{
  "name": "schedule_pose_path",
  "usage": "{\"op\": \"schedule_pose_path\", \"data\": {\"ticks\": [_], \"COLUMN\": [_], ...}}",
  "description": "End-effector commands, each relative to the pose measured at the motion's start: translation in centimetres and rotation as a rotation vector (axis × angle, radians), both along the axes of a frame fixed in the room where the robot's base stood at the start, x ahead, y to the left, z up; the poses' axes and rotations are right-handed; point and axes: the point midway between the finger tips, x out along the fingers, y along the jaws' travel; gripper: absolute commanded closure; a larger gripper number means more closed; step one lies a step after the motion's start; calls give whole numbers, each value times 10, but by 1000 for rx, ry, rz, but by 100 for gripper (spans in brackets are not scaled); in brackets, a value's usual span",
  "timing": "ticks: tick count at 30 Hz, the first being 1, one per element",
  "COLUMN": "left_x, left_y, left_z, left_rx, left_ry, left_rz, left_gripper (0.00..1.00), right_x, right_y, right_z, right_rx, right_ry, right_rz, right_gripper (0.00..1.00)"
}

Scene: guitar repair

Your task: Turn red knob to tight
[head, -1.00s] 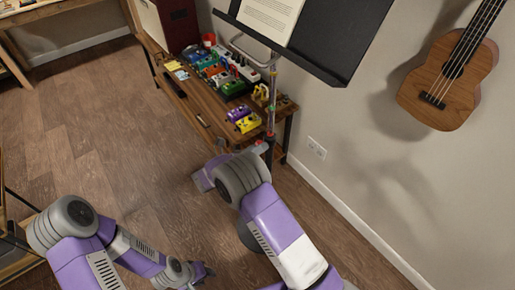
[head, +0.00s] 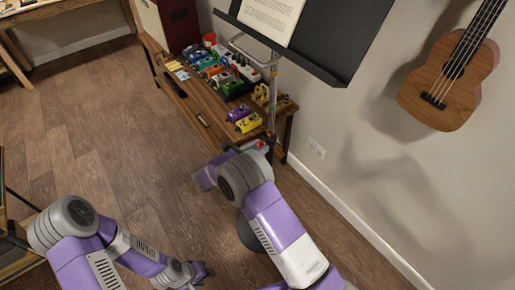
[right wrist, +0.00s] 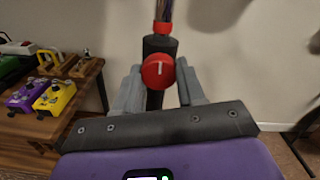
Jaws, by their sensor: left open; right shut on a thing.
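The red knob (right wrist: 158,70) is round with a short white upright mark on its face. It sits on the dark collar of the music stand's pole (right wrist: 158,45). My right gripper (right wrist: 158,78) has its two grey fingers on either side of the knob and is shut on it. In the head view the knob (head: 261,144) shows small beyond my right arm, and my right gripper is mostly hidden there. My left gripper (head: 204,273) is open and empty, low over the floor near the bottom edge.
A wooden pedal table (head: 203,117) with several colourful pedals stands just left of the stand. The stand's black desk (head: 320,45) holds a paper sheet above. A ukulele (head: 447,80) hangs on the wall at right.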

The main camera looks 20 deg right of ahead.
Motion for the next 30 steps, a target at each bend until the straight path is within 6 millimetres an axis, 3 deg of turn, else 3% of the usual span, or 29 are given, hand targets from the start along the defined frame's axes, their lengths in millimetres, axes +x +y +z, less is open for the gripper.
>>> {"op": "schedule_pose_path", "data": {"ticks": [8,9,13,23,30], "left_x": [0,0,0,0,0], "left_y": [0,0,0,0,0], "left_z": [0,0,0,1,9], "left_rx": [0,0,0,0,0], "left_ry": [0,0,0,0,0], "left_rz": [0,0,0,0,0], "left_gripper": [57,57,57,57,57], "right_x": [1,1,1,-1,-13], "right_y": [1,1,1,4,38], "right_z": [2,2,2,1,2], "right_rx": [-1,-1,-1,-1,-1], "right_ry": [-5,-4,-2,1,0], "right_rz": [3,3,2,1,4], "right_gripper": [91,55,35,35,35]}}
